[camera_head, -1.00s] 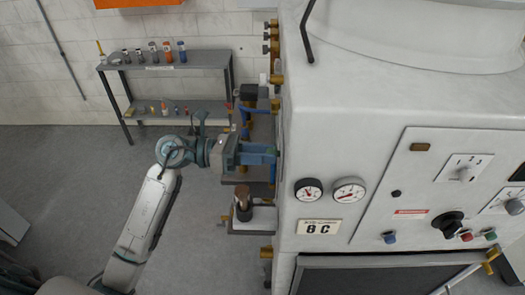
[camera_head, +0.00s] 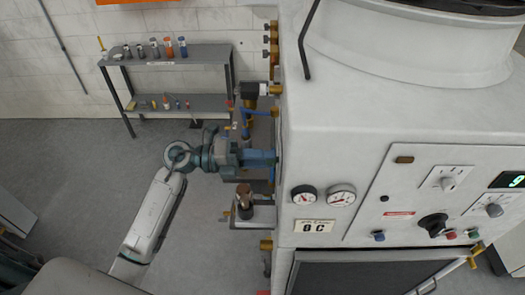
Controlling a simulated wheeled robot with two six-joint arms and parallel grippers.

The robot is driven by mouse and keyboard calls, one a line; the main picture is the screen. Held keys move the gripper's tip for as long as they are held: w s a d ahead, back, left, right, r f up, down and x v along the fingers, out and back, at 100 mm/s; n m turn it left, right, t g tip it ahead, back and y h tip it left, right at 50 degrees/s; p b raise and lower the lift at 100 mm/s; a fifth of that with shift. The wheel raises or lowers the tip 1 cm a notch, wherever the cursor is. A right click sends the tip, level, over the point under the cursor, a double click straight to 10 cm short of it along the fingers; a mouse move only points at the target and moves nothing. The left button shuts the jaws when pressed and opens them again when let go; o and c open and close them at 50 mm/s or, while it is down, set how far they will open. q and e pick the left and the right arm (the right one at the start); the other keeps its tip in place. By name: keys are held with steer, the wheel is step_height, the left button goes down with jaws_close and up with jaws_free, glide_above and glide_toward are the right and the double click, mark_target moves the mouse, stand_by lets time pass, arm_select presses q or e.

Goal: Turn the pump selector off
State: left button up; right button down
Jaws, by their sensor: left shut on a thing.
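The white washer (camera_head: 345,140) fills the right half of the head view. My left gripper (camera_head: 272,158) reaches right to the washer's left side, its blue fingers pointing at that side. It is shut on a small part there; the fingers and the washer's edge hide this part, so I cannot tell whether it is the pump selector. On the front panel are a large black rotary knob (camera_head: 433,224), a small grey selector (camera_head: 447,182) on a white plate, and a grey knob (camera_head: 494,210). Their labels are too small to read. My right gripper is not in view.
Brass valves and blue pipes (camera_head: 247,122) line the washer's left side above my gripper; a small shelf with a brown cylinder (camera_head: 245,196) is below it. Two gauges (camera_head: 341,196) are on the front. A grey rack (camera_head: 182,54) stands at the wall.

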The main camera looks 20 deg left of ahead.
arm_select(q)
steer(key=shift+n+p, duration=1.3)
steer(key=shift+n, duration=0.4)
steer(key=o, duration=1)
steer(key=shift+c, duration=0.2)
steer(key=b+v, duration=0.5)
steer(key=v, duration=0.6)
